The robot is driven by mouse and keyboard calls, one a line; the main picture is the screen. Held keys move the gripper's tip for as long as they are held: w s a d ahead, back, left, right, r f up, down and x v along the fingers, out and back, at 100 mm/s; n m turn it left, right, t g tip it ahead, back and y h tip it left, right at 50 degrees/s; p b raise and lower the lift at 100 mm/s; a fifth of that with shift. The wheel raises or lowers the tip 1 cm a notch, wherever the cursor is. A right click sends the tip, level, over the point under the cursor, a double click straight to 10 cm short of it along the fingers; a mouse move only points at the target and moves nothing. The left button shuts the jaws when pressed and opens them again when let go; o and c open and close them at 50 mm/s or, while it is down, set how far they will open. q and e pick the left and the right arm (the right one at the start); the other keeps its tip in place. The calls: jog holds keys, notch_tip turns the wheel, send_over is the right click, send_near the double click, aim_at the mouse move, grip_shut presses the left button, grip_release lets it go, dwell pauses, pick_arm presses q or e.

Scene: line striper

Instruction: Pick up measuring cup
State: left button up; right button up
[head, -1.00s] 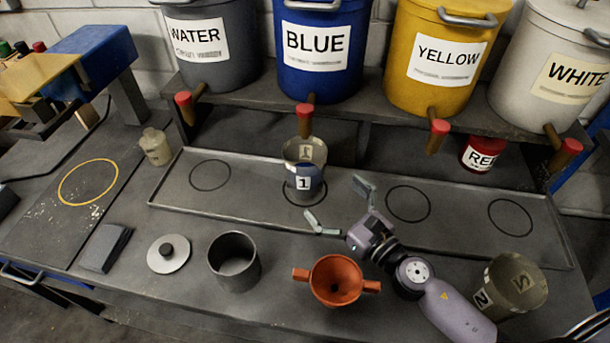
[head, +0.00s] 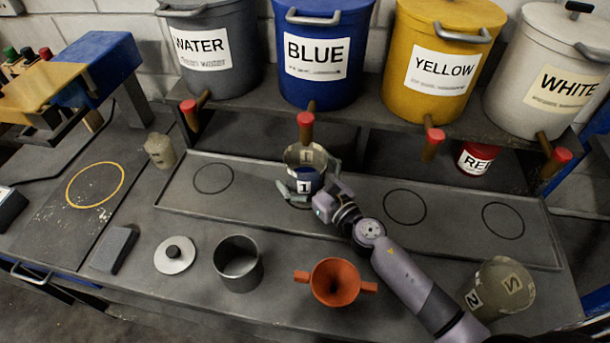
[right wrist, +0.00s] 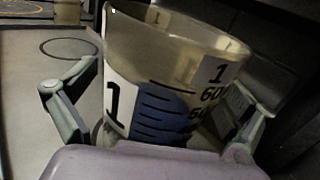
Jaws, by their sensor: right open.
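The measuring cup marked 1 (head: 306,157) stands upright on the tray under the blue bucket's tap, inside or over a drawn circle. Blue shows on its lower part. My right gripper (head: 308,187) is open, with its fingers on either side of this cup. In the right wrist view the cup (right wrist: 170,75) fills the middle between the open fingers (right wrist: 155,112); gaps show beside it, though contact on the far side is hard to tell. A second measuring cup marked 2 (head: 498,287) stands at the front right. My left gripper is not in view.
The blue bucket's red-tipped tap (head: 305,125) hangs just above the cup. The tray (head: 350,225) has bare circles on both sides. An orange funnel (head: 335,282), an open grey can (head: 238,263) and a round lid (head: 175,255) stand in front.

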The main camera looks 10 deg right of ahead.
jog(key=shift+s, duration=0.1)
jog(key=shift+c, duration=0.6)
jog(key=c, duration=1.5)
jog(key=shift+r, duration=0.1)
jog(key=shift+c, duration=1)
jog(key=shift+d, duration=0.1)
